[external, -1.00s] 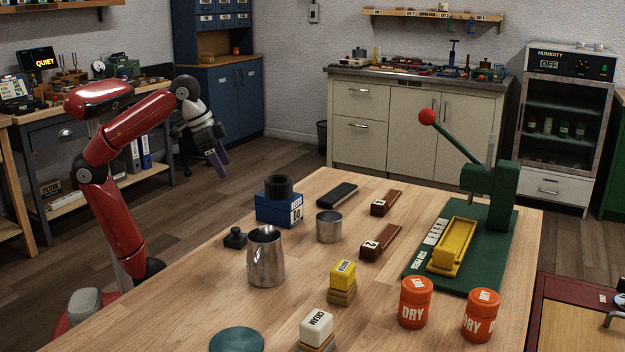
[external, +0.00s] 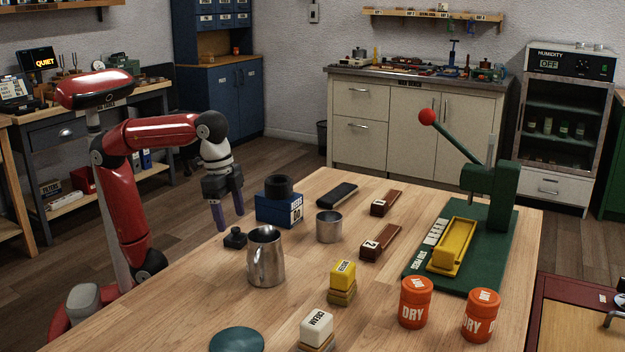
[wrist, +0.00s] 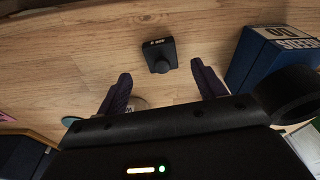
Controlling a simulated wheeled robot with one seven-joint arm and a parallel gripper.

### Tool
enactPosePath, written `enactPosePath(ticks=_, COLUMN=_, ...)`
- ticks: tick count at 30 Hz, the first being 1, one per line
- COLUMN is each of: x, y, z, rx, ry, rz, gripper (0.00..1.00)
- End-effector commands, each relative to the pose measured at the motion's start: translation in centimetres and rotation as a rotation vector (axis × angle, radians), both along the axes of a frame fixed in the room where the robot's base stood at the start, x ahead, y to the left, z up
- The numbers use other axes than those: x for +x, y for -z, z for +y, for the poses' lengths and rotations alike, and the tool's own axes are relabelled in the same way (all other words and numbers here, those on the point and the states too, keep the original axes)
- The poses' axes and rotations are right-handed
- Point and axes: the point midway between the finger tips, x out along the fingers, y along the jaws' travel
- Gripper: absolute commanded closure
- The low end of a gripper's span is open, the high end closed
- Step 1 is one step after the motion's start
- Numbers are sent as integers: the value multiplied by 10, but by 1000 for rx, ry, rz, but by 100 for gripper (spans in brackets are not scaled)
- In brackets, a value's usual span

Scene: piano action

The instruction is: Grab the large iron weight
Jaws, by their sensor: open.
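A small black weight with a square base and round knob (external: 235,238) sits on the near left part of the wooden table. In the wrist view the same weight (wrist: 158,55) lies ahead, between the lines of my two fingers and apart from them. A larger black round piece (external: 278,187) rests on the blue box; it also shows at the right of the wrist view (wrist: 290,95). I cannot tell from a label which one is the large iron weight. My gripper (external: 229,222) is open and empty, fingers down, above the table's left edge close to the knobbed weight.
The blue box (external: 278,208) stands right of my gripper. A steel pitcher (external: 265,262) stands just in front of the knobbed weight, and a metal cup (external: 328,227) stands farther right. A green press (external: 490,195) and orange jars (external: 415,302) occupy the right side.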

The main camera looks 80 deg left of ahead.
Motion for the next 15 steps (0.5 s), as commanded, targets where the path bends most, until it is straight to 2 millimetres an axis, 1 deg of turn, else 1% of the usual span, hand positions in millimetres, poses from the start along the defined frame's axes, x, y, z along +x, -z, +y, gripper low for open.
enactPosePath(ticks=9, x=7, y=45, z=-3, rx=1, ry=-1, rz=2, gripper=31)
enactPosePath(ticks=12, x=8, y=52, z=-4, rx=1, ry=0, rz=1, gripper=31)
enactPosePath(ticks=15, x=8, y=53, z=-4, rx=0, ry=0, rz=0, gripper=31)
